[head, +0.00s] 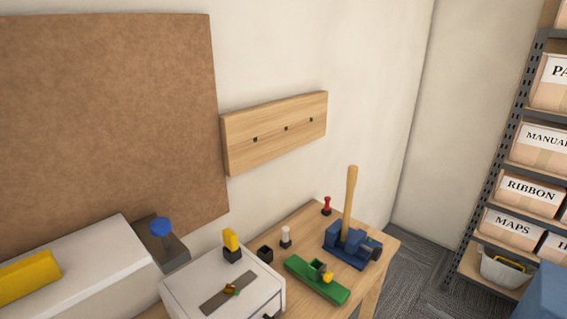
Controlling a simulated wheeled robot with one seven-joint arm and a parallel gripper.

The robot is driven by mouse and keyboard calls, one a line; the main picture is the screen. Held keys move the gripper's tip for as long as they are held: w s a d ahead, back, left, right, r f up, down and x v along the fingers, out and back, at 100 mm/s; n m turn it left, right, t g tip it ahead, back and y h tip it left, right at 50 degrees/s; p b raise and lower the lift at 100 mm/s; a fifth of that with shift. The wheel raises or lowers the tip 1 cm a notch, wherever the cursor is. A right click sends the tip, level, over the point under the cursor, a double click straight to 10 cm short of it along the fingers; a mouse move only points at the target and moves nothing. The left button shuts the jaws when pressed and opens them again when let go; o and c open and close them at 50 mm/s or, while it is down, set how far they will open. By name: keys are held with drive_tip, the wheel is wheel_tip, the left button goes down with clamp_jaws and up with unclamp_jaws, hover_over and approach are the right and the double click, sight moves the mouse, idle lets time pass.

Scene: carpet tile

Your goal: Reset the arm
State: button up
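My arm and my gripper do not show in the head view, so I cannot see what pose the arm is in or whether anything is held.
A wooden table (388,246) by the wall bears a blue vise (345,243) with an upright wooden handle (350,195), a green tool (315,280), small pegs and a white box (190,292). A wooden board (275,130) hangs above. Shelves (500,150) stand right; carpet (415,265) shows between.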

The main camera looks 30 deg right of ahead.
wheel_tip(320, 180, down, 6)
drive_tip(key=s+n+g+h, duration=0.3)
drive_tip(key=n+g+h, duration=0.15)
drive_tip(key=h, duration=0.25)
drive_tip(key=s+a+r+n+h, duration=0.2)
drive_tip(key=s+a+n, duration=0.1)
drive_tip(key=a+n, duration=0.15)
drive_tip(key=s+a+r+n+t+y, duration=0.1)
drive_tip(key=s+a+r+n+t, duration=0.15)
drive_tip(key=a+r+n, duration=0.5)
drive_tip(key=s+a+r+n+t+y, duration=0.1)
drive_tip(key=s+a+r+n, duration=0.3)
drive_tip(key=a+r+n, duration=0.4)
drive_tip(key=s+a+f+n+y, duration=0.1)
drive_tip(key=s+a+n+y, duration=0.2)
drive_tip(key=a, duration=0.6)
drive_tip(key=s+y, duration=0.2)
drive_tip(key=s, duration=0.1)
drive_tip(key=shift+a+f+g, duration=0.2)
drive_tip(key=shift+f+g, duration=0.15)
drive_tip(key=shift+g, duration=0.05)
